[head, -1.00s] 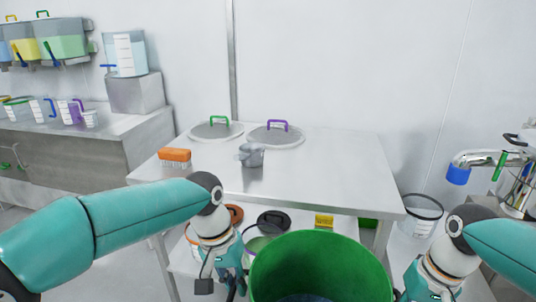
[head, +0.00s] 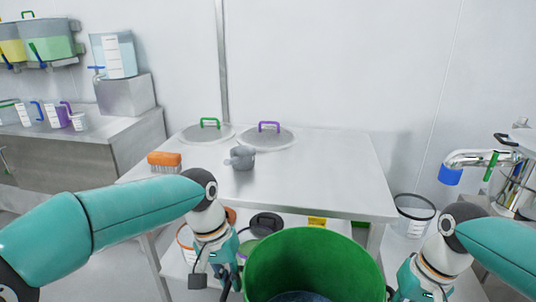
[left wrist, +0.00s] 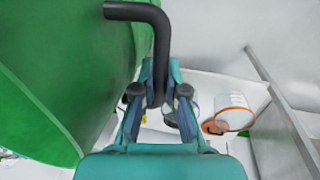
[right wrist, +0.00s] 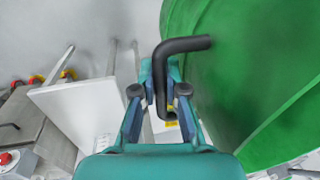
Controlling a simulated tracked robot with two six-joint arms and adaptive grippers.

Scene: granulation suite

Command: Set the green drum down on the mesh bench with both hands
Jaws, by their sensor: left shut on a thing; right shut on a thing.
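The open green drum (head: 314,262) is at the bottom centre of the head view, in front of a pale steel bench (head: 300,185); I cannot see mesh on its top. The drum looks upright, and something dark shows at its bottom. My left gripper (left wrist: 160,95) is shut on a black bent handle (left wrist: 160,40) at the drum's left side. My right gripper (right wrist: 159,95) is shut on the matching black handle (right wrist: 185,45) at the right side. The green wall shows beside each gripper in the wrist views. The drum's underside is hidden.
On the bench are an orange brush (head: 165,160), a grey jug (head: 242,157), a green-handled lid (head: 207,133) and a purple-handled lid (head: 266,137). Its front and right are bare. Tubs stand on the shelf below. A clear bucket (head: 413,215) stands to the right.

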